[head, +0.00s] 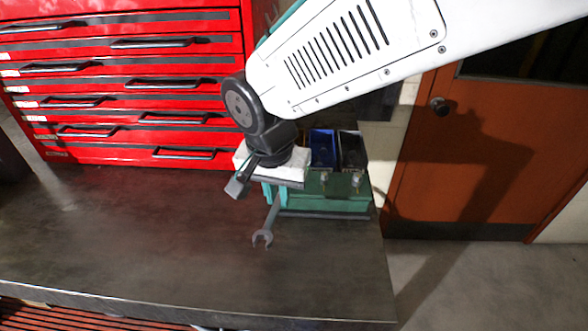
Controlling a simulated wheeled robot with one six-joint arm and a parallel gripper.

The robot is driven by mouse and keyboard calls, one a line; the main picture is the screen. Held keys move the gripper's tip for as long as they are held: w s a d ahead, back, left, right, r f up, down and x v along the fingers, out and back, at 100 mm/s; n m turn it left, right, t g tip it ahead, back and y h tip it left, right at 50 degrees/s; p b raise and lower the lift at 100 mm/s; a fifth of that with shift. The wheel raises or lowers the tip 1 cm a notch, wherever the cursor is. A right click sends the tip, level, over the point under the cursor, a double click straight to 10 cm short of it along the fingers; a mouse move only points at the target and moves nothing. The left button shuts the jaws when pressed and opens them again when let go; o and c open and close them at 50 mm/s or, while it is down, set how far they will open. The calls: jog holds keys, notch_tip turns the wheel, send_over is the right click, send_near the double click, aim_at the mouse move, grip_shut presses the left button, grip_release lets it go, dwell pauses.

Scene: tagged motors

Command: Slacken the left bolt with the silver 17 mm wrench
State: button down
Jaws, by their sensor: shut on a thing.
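A grey open-ended wrench (273,215) hangs from my gripper (262,190) at the middle of the head view. Its open jaw points down and toward the front, over the bench top. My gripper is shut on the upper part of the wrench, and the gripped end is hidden. Just right of my gripper is a green housing (318,199) at the back right of the bench. Two small light bolt-like fittings show on its front, a left one (324,178) and a right one (355,181). The wrench jaw is apart from both. Size marks are too small to read.
A blue bin (322,149) and a dark bin (351,150) stand at the green housing. A red tool chest (125,85) lines the back left. The dark bench top (130,235) is clear in front and left. An orange door (480,150) stands beyond its right edge.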

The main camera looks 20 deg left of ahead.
jog(key=shift+d, duration=0.1)
jog(key=shift+w+d+n, duration=0.1)
jog(key=shift+d+n, duration=0.65)
jog(key=shift+n, duration=0.35)
jog(key=shift+w+d+n+y, duration=0.25)
jog(key=shift+d+n+y, duration=0.15)
jog(key=shift+d+n, duration=0.55)
jog(key=shift+a+n, duration=0.1)
jog(key=shift+n, duration=0.15)
jog(key=shift+w+d+n, duration=0.45)
jog(key=shift+d+n, duration=0.2)
jog(key=shift+n, duration=0.35)
